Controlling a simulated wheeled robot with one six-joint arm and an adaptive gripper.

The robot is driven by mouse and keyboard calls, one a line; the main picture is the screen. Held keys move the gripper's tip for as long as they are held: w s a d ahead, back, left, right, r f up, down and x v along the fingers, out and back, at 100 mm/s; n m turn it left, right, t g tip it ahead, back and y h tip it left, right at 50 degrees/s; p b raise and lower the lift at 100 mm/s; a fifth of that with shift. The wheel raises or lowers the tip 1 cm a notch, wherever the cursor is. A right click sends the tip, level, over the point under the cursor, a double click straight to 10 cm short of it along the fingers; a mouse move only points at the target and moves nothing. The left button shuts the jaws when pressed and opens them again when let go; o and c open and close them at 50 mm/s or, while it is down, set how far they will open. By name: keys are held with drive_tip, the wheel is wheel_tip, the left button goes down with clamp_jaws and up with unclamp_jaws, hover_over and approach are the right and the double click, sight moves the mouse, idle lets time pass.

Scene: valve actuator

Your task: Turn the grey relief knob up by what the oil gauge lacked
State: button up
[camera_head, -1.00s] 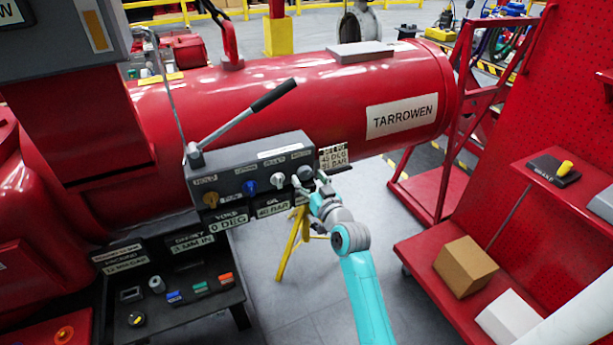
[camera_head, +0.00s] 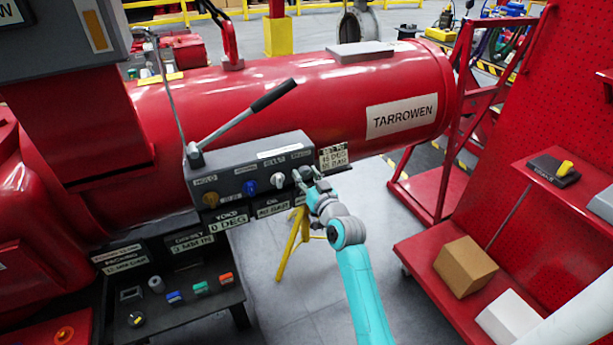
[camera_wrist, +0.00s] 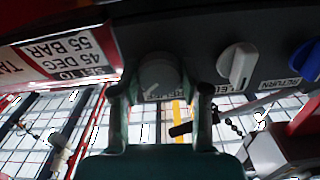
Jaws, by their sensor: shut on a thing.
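The grey relief knob (camera_wrist: 158,77) is between the two fingers of my gripper (camera_wrist: 160,98) in the wrist view, and the fingers are shut on it. In the head view my gripper (camera_head: 306,178) is at the right end of the dark control block (camera_head: 240,172) and hides most of that knob. The oil readout (camera_head: 273,210) under the block seems to show 40 BAR, but it is small and blurred. The set placard (camera_head: 333,156) beside the block gives 45 DEG and 55 BAR; it shows upside down in the wrist view (camera_wrist: 65,55).
The yoke readout (camera_head: 228,220) shows 0 DEG. A red cart with a cardboard box (camera_head: 465,266) stands right.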

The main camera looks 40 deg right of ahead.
drive_tip(key=m, duration=0.7)
drive_tip(key=shift+m, duration=0.4)
drive_tip(key=m, duration=0.6)
drive_tip(key=shift+m, duration=0.4)
drive_tip(key=o, duration=1.1)
drive_tip(key=shift+o, duration=0.2)
drive_tip(key=shift+s, duration=0.15)
drive_tip(key=v, duration=1.1)
drive_tip(key=shift+s, duration=0.35)
